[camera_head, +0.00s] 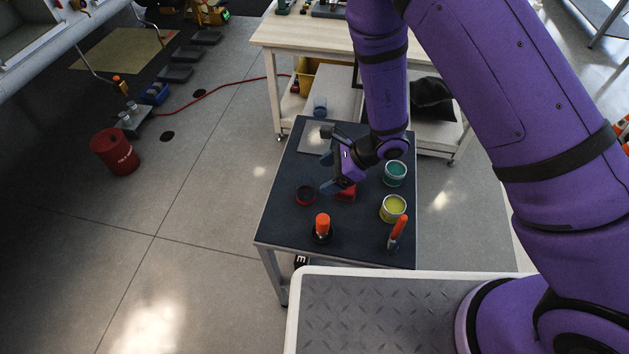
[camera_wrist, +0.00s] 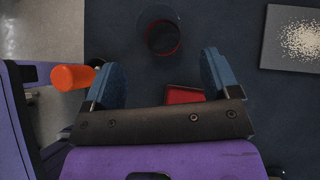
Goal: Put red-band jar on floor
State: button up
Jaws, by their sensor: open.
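The red-band jar (camera_head: 306,195) stands on the dark top of a small cart (camera_head: 280,224). In the wrist view the jar (camera_wrist: 161,37) shows ahead of the fingers, near the top middle. My gripper (camera_head: 327,160) is open and empty above the cart, to the right of and beyond the jar in the head view. In the wrist view its two blue fingers (camera_wrist: 160,64) are spread apart, with the jar beyond their tips. The grey concrete floor (camera_head: 205,190) shows to the left of the cart.
A grey plate (camera_head: 315,138) lies at the back. A red drum (camera_head: 115,152) stands far left. Floor left is mostly clear.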

jog(key=shift+v, duration=2.1)
jog(key=s+d+r+n+g, duration=0.1)
jog(key=d+r+n, duration=0.15)
jog(key=r, duration=0.55)
jog(key=s+d+r+n, duration=0.1)
jog(key=d+r+n, duration=0.15)
jog(key=r, duration=0.55)
jog(key=s+d+r+n+g, duration=0.15)
jog(key=r+n, duration=0.25)
jog(key=r, duration=0.4)
jog(key=s+d+r+n+t+h, duration=0.4)
jog(key=s+d+r, duration=0.3)
jog(key=d+r, duration=0.1)
jog(key=s+d+r+n+t+h, duration=0.4)
jog(key=s+d+r, duration=0.2)
jog(key=d+r, duration=0.3)
jog(key=d, duration=0.2)
jog(key=shift+s+d, duration=0.25)
jog(key=shift+s, duration=0.15)
jog(key=shift+o, duration=0.4)
jog(key=shift+s+d+r+h, duration=0.35)
jog(key=shift+d+h, duration=0.05)
jog(key=shift+h, duration=0.1)
